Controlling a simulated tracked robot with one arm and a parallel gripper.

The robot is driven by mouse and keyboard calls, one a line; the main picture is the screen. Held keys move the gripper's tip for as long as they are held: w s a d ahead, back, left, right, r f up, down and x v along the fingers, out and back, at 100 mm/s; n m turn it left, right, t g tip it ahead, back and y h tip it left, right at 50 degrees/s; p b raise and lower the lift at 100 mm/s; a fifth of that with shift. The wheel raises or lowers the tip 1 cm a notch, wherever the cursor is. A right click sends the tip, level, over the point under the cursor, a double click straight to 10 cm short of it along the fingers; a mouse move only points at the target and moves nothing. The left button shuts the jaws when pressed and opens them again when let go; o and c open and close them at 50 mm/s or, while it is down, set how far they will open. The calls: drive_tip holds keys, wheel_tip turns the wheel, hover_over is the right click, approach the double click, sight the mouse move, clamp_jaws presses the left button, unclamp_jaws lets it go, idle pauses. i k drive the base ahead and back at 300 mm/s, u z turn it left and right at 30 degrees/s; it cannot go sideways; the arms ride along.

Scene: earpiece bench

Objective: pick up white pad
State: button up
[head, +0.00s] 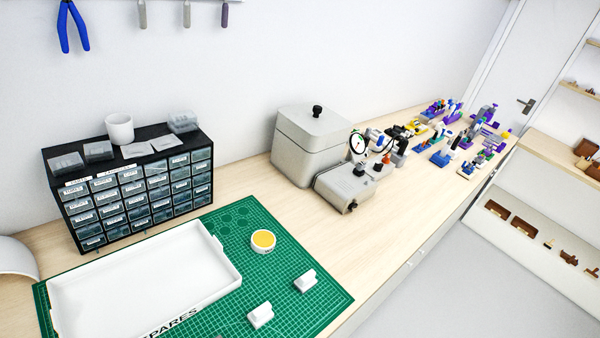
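No single thing is clearly marked as the white pad. Two small white blocks with raised tops stand on the green cutting mat (328,298): the nearer block (260,315) and the farther block (305,281). Two flat pale squares lie on top of the drawer cabinet, a left square (137,150) and a right square (166,141). I cannot tell which of these is the pad. My gripper is not in view.
A large white tray (232,262) lettered SPARES covers much of the mat. A round white tin (263,241) with a yellow top sits beside it. Behind stands the black drawer cabinet (60,160) with a white cup (119,128). Grey boxes (312,145) stand farther right.

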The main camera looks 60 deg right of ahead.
sight(264, 313)
drive_tip(key=z, duration=1)
drive_tip(key=k, duration=1.25)
drive_tip(key=z, duration=0.35)
drive_tip(key=i, duration=0.75)
drive_tip(key=u, duration=0.4)
